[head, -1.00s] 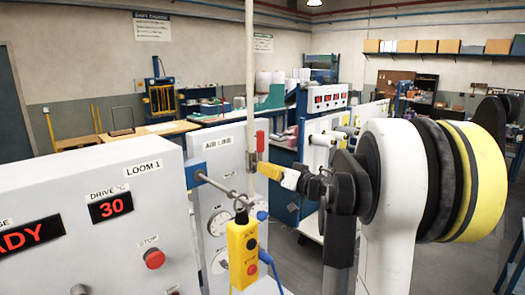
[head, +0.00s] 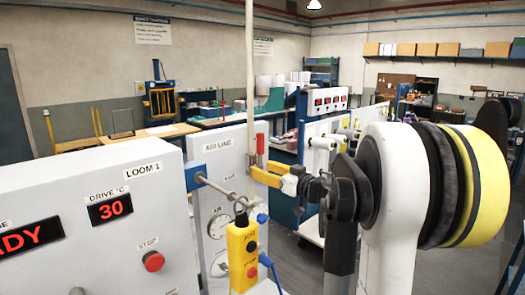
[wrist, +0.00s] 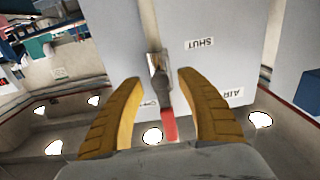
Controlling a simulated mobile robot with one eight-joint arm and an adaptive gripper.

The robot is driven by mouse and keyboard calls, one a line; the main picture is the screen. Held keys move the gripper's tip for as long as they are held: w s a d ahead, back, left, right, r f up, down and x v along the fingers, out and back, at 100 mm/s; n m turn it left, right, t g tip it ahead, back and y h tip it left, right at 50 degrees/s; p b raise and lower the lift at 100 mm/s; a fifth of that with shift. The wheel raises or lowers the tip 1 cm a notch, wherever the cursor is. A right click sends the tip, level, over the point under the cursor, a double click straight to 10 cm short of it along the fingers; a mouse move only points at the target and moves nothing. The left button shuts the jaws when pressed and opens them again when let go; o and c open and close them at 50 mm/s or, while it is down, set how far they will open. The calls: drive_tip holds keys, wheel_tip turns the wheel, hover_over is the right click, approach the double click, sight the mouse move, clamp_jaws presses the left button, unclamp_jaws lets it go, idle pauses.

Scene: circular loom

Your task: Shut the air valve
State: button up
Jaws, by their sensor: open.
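The air valve's red lever (head: 260,143) points up beside the pale vertical pipe at the AIR LINE panel (head: 217,165). In the wrist view, which is upside down, the red lever (wrist: 169,127) and its grey metal stem (wrist: 158,70) lie between my two yellow fingers. My gripper (head: 252,172) is open just below the red grip in the head view, and it also shows in the wrist view (wrist: 158,78). Gaps show on both sides of the lever. A SHUT label (wrist: 198,43) is on the panel; another label (wrist: 150,103) is partly hidden by a finger.
A yellow pendant (head: 242,256) with buttons hangs from a hook below my gripper, close to it. The LOOM 1 cabinet (head: 90,215) fills the lower left. Open floor shows at the right.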

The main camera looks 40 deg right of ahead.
drive_tip(key=s, duration=0.7)
drive_tip(key=shift+d, duration=0.25)
drive_tip(key=shift+c, duration=0.3)
